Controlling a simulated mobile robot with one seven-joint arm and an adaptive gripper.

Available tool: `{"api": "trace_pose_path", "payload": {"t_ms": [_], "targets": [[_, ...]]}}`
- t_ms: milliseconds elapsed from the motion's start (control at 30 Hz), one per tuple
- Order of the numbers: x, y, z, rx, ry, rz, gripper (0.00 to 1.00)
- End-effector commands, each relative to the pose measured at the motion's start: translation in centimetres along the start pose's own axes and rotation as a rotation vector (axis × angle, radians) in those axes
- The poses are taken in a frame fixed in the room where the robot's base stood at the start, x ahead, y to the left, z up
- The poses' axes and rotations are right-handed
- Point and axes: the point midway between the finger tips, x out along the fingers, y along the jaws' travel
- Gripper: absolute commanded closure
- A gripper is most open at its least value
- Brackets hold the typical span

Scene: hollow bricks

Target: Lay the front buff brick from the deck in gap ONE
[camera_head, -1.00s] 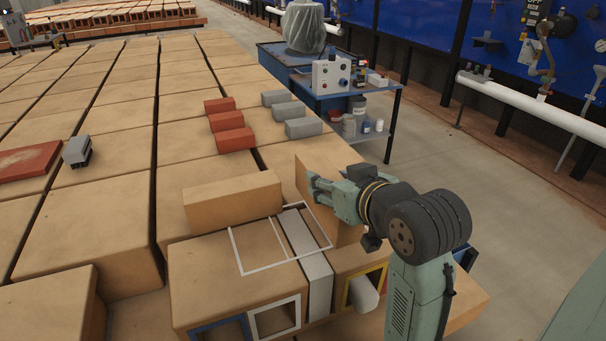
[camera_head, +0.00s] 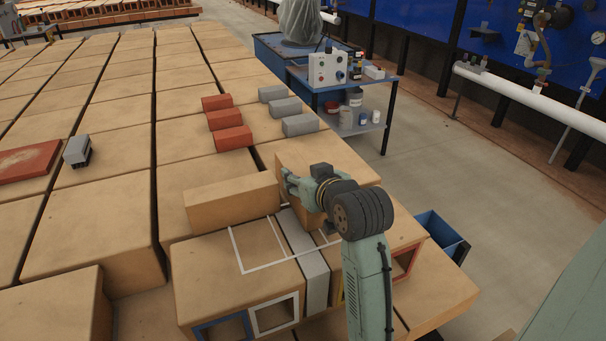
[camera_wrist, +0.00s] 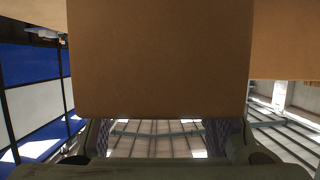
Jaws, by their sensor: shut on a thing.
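My gripper (camera_head: 291,186) is shut on a buff brick (camera_head: 309,152), which it holds near the right end of the deck. The held brick fills the upper middle of the wrist view (camera_wrist: 160,60), between the two fingers. Another buff brick (camera_head: 232,205) lies to the left, apart from the held one. A white outline (camera_head: 268,266) is marked on the deck (camera_head: 205,265) in front of these bricks. A grey strip (camera_head: 303,250) crosses the outlined area. No label reading ONE is legible. The held brick's underside and the spot below it are hidden by my arm.
Red bricks (camera_head: 233,139) and grey bricks (camera_head: 300,125) stand behind on the buff surface. A blue bin (camera_head: 440,238) is at the right, beyond my arm. Coloured frames, such as a white one (camera_head: 274,316), edge the front openings. A cart (camera_head: 345,95) stands behind.

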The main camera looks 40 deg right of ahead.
Motion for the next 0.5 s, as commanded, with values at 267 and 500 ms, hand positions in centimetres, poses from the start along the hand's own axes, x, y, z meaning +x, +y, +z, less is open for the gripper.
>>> {"api": "trace_pose_path", "payload": {"t_ms": [267,500], "targets": [[0.17,-0.08,0.34,0.0,0.0,-0.002,0.55],[0.11,-0.05,0.24,0.0,0.0,-0.001,0.47]]}}
